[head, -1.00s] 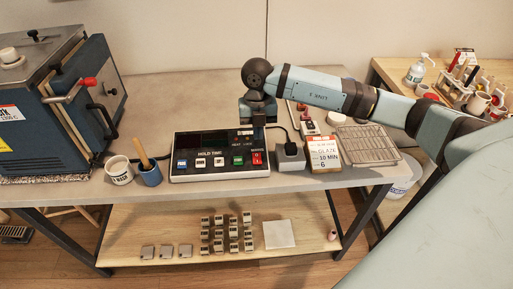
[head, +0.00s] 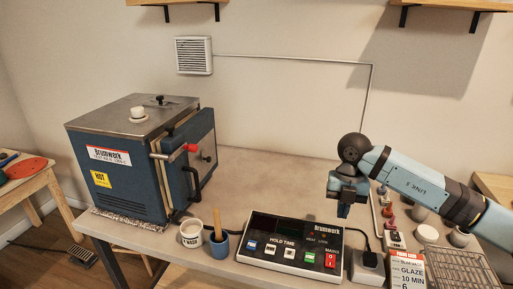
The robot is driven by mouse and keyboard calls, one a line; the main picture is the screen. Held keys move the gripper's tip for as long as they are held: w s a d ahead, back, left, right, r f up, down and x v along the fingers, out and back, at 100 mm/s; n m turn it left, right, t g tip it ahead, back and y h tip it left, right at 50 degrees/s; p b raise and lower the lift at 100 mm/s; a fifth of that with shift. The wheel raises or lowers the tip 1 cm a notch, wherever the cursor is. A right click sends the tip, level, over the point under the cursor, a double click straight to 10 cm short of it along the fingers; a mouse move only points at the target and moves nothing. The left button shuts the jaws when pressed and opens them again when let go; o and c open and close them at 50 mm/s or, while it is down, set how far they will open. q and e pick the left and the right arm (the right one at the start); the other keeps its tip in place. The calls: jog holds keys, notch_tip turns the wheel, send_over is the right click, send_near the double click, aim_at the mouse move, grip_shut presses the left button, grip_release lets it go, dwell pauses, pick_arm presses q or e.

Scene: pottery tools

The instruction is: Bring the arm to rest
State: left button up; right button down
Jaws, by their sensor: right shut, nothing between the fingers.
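My right arm (head: 408,185) comes in from the right in the head view and reaches over the back right of the bench. My right gripper (head: 344,210) points down, shut and empty, above and behind the right end of the control box (head: 256,260). The control box has a dark display, a row of coloured buttons and a red switch. The arm's lower joints are outside the picture. My left gripper is not in view.
A blue kiln (head: 125,180) stands on the bench at left. A white wash cup (head: 191,233) and a blue cup with a wooden stick (head: 219,247) stand between it and the control box. A grey plug box (head: 367,268), glaze card (head: 408,272) and wire rack (head: 458,268) lie at right.

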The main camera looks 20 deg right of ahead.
jog(key=s+a+m+t+y+p, duration=0.1)
jog(key=s+a+t+y+p, duration=0.2)
jog(key=a+y, duration=0.8)
jog(key=s+a+m+t+y+p, duration=0.15)
jog(key=s+a+y, duration=0.5)
jog(key=a, duration=0.75)
jog(key=s+d+f+m+t+h+p, duration=0.2)
jog(key=s+d+f+m+t+h, duration=0.2)
jog(key=f+m, duration=0.5)
jog(key=s+d+f+m+t+h+p, duration=0.3)
jog(key=s+f+m+h, duration=0.6)
jog(key=m, duration=0.6)
jog(key=shift+d+f+t+h+p, duration=0.3)
jog(key=shift+d+f+t+h, duration=0.3)
jog(key=shift+h, duration=0.45)
jog(key=shift+d+r, duration=0.1)
